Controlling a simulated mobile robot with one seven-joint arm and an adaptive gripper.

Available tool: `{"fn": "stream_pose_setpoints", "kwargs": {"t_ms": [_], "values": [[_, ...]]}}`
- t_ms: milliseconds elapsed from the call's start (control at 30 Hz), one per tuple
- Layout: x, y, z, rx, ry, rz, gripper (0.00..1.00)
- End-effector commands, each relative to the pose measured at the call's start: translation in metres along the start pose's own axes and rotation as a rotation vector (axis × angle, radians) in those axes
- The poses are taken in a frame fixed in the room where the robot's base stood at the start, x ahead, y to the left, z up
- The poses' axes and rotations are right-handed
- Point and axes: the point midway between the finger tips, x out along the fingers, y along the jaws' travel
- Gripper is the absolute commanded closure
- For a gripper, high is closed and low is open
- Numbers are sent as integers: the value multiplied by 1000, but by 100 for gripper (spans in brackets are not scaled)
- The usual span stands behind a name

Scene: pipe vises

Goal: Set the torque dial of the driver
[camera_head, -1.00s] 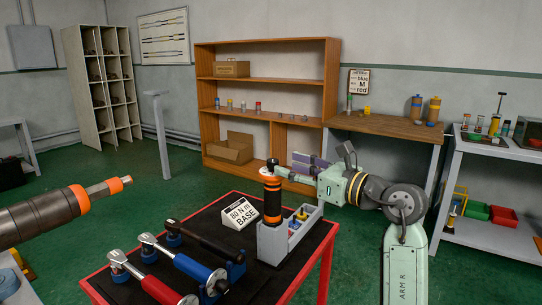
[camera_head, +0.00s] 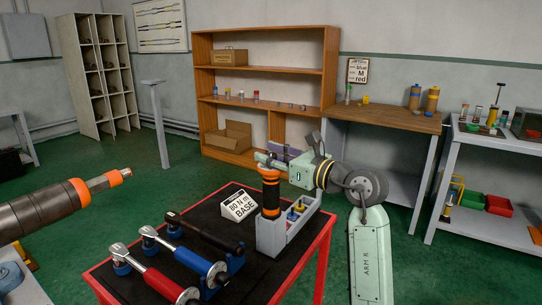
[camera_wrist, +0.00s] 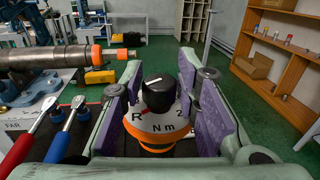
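The driver (camera_head: 271,193) is black with orange bands and stands upright in a grey caddy (camera_head: 268,239) on the table. In the wrist view its white dial face (camera_wrist: 165,124) shows "R", "2", "N m" and a red mark, with a black knob (camera_wrist: 159,92) carrying a white line on top. My gripper (camera_head: 266,160) is at the top of the driver. Its purple-padded fingers are apart, one on each side of the knob, and a gap shows at the left pad. Contact at the right pad is unclear. A card (camera_head: 239,205) behind the caddy reads "80 N m BASE".
Red, blue and black torque wrenches (camera_head: 188,259) lie on the table (camera_head: 243,277) left of the caddy. A large tool with an orange collar (camera_head: 62,201) juts in at left. A wall chart (camera_head: 357,72) shows "blue", "M", "red". Green floor lies behind the table.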

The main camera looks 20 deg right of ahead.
Motion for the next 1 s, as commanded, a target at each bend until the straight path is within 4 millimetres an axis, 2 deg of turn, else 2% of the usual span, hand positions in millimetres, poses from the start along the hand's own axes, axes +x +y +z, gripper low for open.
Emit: {"fn": "stream_pose_setpoints", "kwargs": {"t_ms": [400,767,1000], "values": [[0,0,0,0,0,0,100],[0,0,0,-2,-1,-36,100],[-1,2,-1,-7,4,-169,100]]}}
